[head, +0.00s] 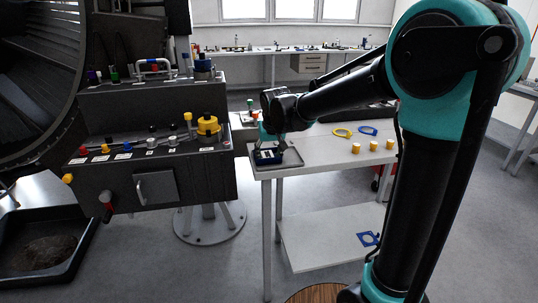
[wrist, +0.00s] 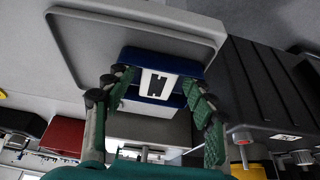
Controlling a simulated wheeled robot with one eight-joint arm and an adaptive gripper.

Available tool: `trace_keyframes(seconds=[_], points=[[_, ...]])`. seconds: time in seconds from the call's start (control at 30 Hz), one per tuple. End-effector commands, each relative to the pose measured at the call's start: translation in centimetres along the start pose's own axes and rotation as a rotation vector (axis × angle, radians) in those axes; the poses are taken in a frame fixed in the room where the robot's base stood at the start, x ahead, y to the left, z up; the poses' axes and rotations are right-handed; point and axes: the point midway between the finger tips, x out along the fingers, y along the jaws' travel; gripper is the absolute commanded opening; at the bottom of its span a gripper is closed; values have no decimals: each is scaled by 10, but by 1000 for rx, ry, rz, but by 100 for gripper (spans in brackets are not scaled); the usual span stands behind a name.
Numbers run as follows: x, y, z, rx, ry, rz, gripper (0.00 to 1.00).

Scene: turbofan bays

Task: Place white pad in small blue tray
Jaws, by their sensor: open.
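The small blue tray (wrist: 160,60) sits on the grey table tray in the wrist view. It also shows below my gripper in the head view (head: 268,159). The white pad (wrist: 158,83) has a dark letter-like mark and appears within the blue tray's outline; I cannot tell whether it rests flat on the tray floor. My gripper (wrist: 157,80) is open, its green-padded fingers spread to either side of the pad with gaps visible. In the head view my gripper (head: 268,140) is just above the blue tray, and its fingertips are hard to make out.
The grey table tray (head: 294,158) lies at the table's left corner. A dark equipment console (head: 190,172) with knobs stands close on the left. Yellow cylinders (head: 373,146), a yellow ring (head: 342,132) and a blue ring (head: 368,130) lie further right; the table between is clear.

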Motion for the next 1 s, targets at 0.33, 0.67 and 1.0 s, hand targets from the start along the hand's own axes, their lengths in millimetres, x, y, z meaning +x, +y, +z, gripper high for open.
trace_keyframes(seconds=[0.33, 0.67, 1.0], points=[[-12, 0, 0, 0, 1, 0, 58], [-76, 0, 0, 0, 1, 0, 58], [-118, 0, 0, 0, 1, 0, 58]])
